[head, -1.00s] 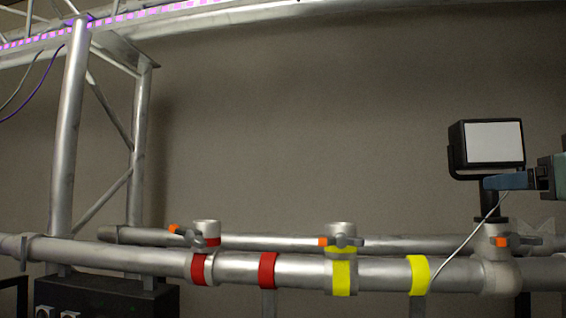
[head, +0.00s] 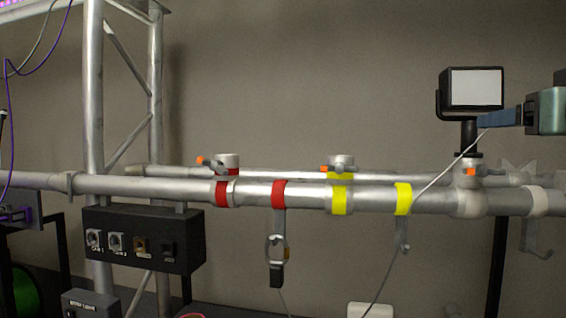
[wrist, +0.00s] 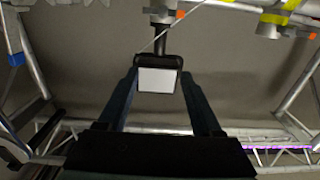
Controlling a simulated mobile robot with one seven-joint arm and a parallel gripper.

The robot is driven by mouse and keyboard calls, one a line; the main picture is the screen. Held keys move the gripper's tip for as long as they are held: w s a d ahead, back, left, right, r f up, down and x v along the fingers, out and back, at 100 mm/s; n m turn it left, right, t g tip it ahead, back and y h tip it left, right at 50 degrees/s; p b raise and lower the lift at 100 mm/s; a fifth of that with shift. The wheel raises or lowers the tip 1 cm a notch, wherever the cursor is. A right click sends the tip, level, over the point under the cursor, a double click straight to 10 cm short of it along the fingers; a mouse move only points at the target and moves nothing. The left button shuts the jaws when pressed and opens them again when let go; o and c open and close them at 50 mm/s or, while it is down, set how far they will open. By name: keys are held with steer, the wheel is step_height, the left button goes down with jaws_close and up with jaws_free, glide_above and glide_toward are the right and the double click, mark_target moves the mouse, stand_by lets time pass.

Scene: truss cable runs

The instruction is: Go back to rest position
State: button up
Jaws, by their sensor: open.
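My gripper (head: 482,121) is at the right of the head view, raised above the pipe and in front of the lamp's lower part in the picture. In the wrist view my gripper (wrist: 160,72) has its two dark blue fingers apart, with nothing seen held between them. The black lamp with a pale square face (head: 476,88) stands on the pipe; in the wrist view the lamp (wrist: 158,80) shows between the fingers, beyond them. A thin pale cable (head: 440,183) runs from near the lamp and gripper down across the pipe by a yellow band.
The silver pipe (head: 310,195) crosses the view, with red and yellow bands and clamps with orange-tipped handles. Hooks hang below it; one holds a dark connector (head: 276,272). A black socket box (head: 145,240) and an upright truss (head: 94,110) stand left. The wall side above the pipe is clear.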

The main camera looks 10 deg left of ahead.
steer(key=s+a+f+t+b, duration=0.4)
steer(key=s+a+f, duration=0.2)
steer(key=s+a, duration=0.3)
steer(key=s+a+f+t+b, duration=0.5)
steer(key=s+a, duration=0.4)
steer(key=shift+s+a+f, duration=0.25)
steer(key=shift+f, duration=0.15)
